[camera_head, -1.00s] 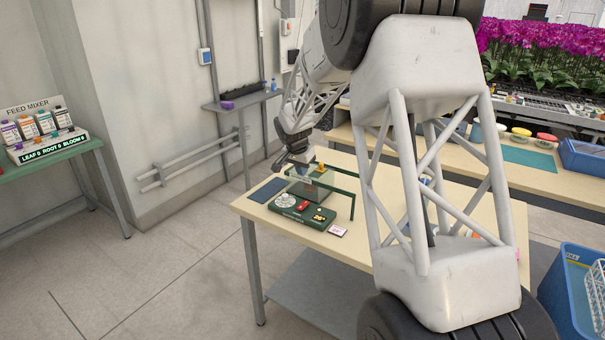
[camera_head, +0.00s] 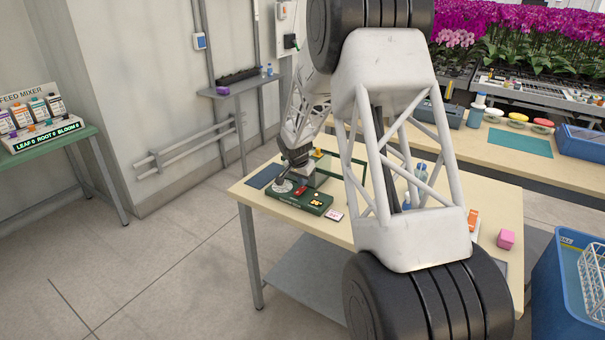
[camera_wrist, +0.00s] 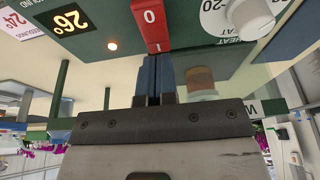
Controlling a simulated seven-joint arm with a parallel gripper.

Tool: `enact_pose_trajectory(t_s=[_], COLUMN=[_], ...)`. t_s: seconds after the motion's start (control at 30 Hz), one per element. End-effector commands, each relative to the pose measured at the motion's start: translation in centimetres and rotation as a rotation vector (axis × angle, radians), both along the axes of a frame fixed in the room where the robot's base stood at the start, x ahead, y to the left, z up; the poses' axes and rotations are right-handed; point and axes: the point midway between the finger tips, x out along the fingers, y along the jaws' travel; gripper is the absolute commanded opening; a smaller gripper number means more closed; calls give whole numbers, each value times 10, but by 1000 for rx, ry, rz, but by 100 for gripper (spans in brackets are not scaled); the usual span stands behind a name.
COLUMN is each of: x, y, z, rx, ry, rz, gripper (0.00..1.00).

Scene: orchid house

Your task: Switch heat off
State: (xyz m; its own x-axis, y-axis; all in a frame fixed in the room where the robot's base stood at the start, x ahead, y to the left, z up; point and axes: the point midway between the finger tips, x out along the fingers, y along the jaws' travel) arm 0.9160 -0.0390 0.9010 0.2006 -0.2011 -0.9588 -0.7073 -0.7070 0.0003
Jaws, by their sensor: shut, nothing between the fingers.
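The green heat control box (camera_head: 290,204) stands on the bench, with a red rocker switch (camera_head: 301,190), a pale dial (camera_head: 283,187) and a lit display (camera_head: 315,203). In the wrist view, the red switch (camera_wrist: 150,18) bears a 0 and a 1 mark. My gripper (camera_wrist: 154,58) is shut and empty, its blue-grey fingertips right at the switch's end by the 1. I cannot tell whether they touch it. The dial (camera_wrist: 248,16) sits on the switch's other side.
A green frame (camera_head: 340,160) stands behind the box. A dark mat (camera_head: 266,176) lies to the left. Bottles (camera_head: 420,172) stand further right on the bench.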

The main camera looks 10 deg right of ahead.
Motion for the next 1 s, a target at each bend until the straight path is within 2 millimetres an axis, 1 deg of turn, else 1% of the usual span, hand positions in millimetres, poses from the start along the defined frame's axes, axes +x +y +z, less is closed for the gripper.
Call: enact_pose_trajectory(t_s=[0.17, 0.57, 1.0], x=[0, 0, 2], y=[0, 0, -2], z=[-7, -7, -15], rx=[0, 1, 58], ry=[0, 1, 63], rz=[0, 0, -2], gripper=[0, 0, 0])
